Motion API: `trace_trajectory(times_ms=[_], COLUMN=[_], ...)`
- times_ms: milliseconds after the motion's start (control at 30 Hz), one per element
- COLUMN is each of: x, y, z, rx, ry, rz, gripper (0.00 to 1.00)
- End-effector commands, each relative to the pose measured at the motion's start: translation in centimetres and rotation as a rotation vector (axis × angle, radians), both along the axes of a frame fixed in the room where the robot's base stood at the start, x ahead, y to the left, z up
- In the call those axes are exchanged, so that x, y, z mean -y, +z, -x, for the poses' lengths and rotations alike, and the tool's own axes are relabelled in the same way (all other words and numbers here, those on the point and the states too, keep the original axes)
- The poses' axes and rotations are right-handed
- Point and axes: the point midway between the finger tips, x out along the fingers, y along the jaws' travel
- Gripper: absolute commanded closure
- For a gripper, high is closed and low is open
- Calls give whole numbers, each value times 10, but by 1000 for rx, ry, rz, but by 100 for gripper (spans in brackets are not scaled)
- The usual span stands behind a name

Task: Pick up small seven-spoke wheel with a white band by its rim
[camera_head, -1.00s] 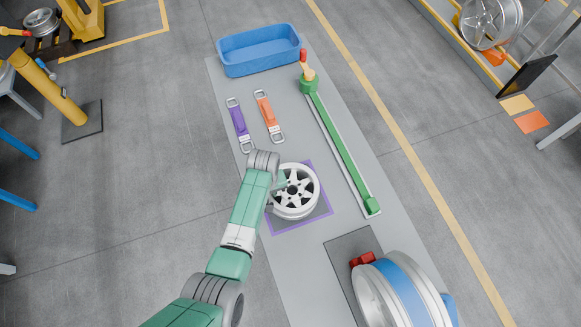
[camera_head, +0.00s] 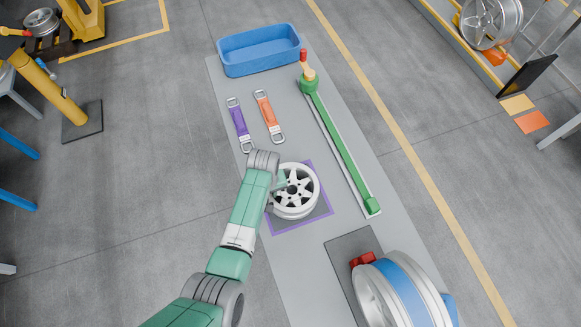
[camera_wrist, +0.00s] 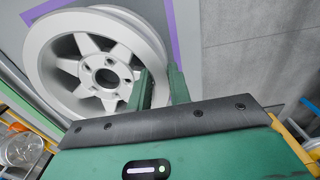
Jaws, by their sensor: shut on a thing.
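The small wheel with several spokes and a white band (camera_head: 296,205) lies spoke face up on a grey mat with a purple border (camera_head: 282,226). My gripper (camera_head: 283,184) is at the wheel's left edge in the head view, and the arm partly hides it. In the wrist view the wheel (camera_wrist: 90,60) fills the upper left. My gripper (camera_wrist: 164,78) is shut on its rim there, one green finger inside the rim and one outside. The wheel appears to rest on the mat still.
A green bar tool (camera_head: 343,150) lies right of the wheel. A purple strap (camera_head: 239,124) and an orange strap (camera_head: 269,116) lie behind it, with a blue bin (camera_head: 260,50) farther back. A large blue-banded wheel (camera_head: 400,290) stands at front right.

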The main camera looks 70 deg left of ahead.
Motion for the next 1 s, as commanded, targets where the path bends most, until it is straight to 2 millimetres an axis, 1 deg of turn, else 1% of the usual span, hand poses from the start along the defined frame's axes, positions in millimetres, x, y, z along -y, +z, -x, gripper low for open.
trace_trajectory(times_ms=[1000], x=[-1], y=[24], z=[-1], rx=[2], ry=[-1], rz=[-2], gripper=[100])
